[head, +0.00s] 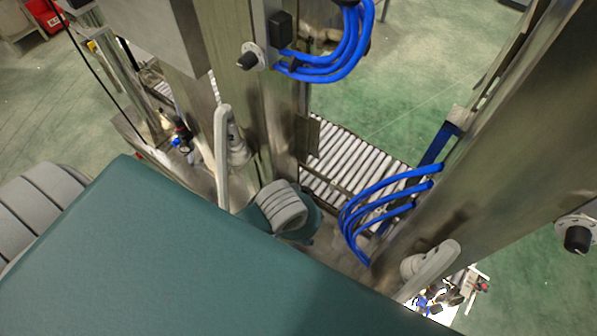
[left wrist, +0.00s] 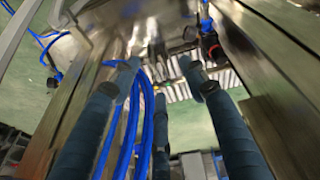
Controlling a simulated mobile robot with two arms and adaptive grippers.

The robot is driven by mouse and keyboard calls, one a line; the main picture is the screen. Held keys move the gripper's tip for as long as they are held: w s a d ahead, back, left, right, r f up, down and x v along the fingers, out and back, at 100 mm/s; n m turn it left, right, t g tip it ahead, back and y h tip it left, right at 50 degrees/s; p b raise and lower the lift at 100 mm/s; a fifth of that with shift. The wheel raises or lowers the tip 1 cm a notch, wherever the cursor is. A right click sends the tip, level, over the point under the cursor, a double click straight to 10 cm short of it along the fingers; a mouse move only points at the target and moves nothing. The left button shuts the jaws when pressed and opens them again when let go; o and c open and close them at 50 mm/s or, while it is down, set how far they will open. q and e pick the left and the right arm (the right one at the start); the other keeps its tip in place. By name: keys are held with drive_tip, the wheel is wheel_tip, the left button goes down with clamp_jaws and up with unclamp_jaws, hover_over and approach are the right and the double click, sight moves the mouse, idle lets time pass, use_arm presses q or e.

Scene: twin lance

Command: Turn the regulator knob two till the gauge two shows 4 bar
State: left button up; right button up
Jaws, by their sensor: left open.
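My left gripper (left wrist: 160,74) shows in the left wrist view with its dark blue fingers spread. Blue hoses (left wrist: 138,115) run in front of or between the fingers; I cannot tell which. A black and red fitting (left wrist: 211,46) lies beyond the right finger, apart from it. In the head view a black knob (head: 247,61) sits on a steel post at top centre and another black knob (head: 577,238) at the right edge. I cannot tell which knob is regulator knob two. No gauge face is readable. My right gripper is not in view.
Steel posts (head: 480,150) stand close on both sides. Blue hoses (head: 385,205) loop between them in the head view. A roller conveyor (head: 350,165) lies below. A pneumatic assembly (head: 440,295) is at lower right. Green floor (head: 400,80) is open behind.

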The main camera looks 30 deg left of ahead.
use_arm(q)
drive_tip(key=w+a+f+n+y, duration=0.4)
drive_tip(key=w+a+n, duration=0.35)
drive_tip(key=w, duration=0.35)
drive_tip(key=shift+m, duration=0.25)
drive_tip(key=x, duration=1)
drive_tip(key=shift+a+f+b, duration=0.1)
drive_tip(key=shift+f+b, duration=0.15)
drive_tip(key=shift+b, duration=0.1)
